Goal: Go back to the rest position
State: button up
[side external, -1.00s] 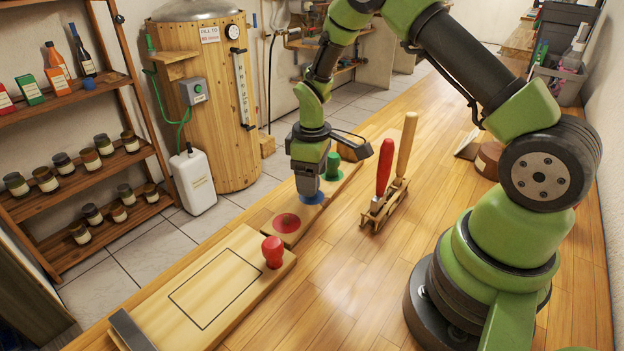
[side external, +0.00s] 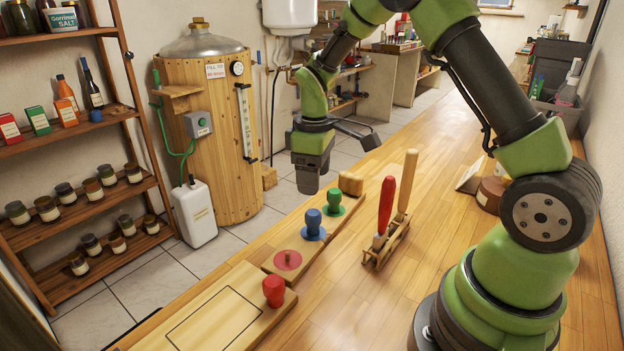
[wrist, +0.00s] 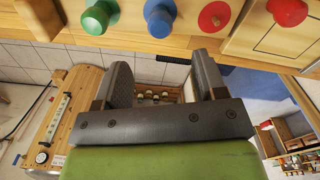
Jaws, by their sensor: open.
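My gripper (side external: 312,182) hangs in the air above and behind the row of stamps, jaws open and empty; its fingers also show apart in the wrist view (wrist: 163,80). A blue knob (side external: 313,219) stands upright on the blue spot of the wooden strip (side external: 262,266), apart from my gripper. A green knob (side external: 334,198) stands on the green spot behind it. A red disc (side external: 288,260) on the strip is bare. A red knob (side external: 273,290) stands on the corner of the flat board (side external: 215,315). In the wrist view the blue knob (wrist: 160,14) lies beyond the fingers.
A small rack (side external: 386,243) holds a red-handled tool (side external: 387,200) and a wooden-handled tool (side external: 407,180) upright, right of the strip. A small wooden block (side external: 351,183) sits at the strip's far end.

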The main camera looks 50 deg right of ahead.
jog(key=s+a+r+m+t, duration=0.2)
jog(key=s+a+r, duration=0.15)
jog(key=r, duration=0.35)
jog(key=s+a+r+m+t, duration=0.2)
jog(key=s+r, duration=0.2)
jog(key=r, duration=0.3)
jog(key=s+a+r+m+t+y, duration=0.1)
jog(key=s+a+m, duration=0.1)
jog(key=s, duration=0.3)
jog(key=s+a+r+m+t+y, duration=0.1)
jog(key=s+a+r+m+t, duration=0.1)
jog(key=s, duration=0.4)
jog(key=shift+s+r, duration=0.2)
jog(key=shift+r, duration=0.1)
